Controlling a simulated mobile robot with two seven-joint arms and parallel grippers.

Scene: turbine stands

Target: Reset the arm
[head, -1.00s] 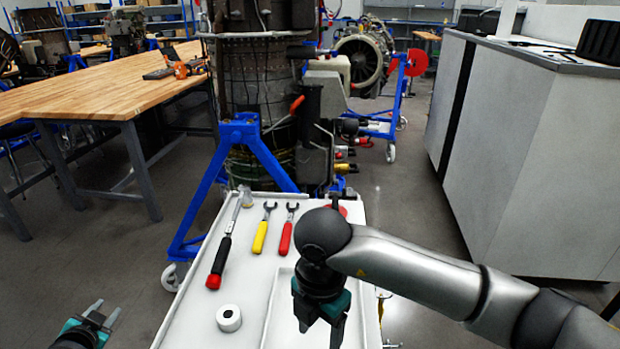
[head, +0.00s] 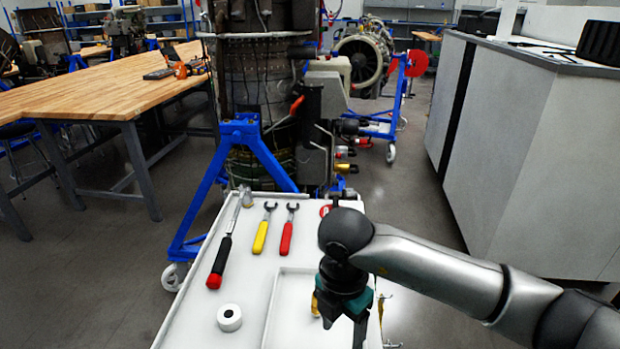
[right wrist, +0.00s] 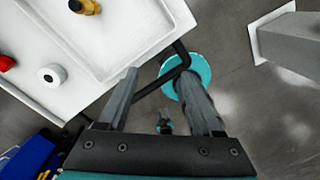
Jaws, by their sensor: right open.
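My right arm comes in from the right in the head view. Its gripper (head: 345,335) points down by the right edge of the white cart (head: 190,322). In the right wrist view the two fingers (right wrist: 158,82) are apart, with nothing held between them. The cart's edge lies to the left of the fingers, and grey floor shows on the right. I cannot make out my left gripper in the current head view.
On the cart are a red-and-black tool (head: 220,260), a yellow wrench (head: 261,235), a red wrench (head: 287,236), a white roll (head: 229,317) and a yellow object (head: 315,306). A blue engine stand (head: 240,135) stands behind. A wooden bench (head: 90,92) is left, a grey cabinet (head: 520,140) right.

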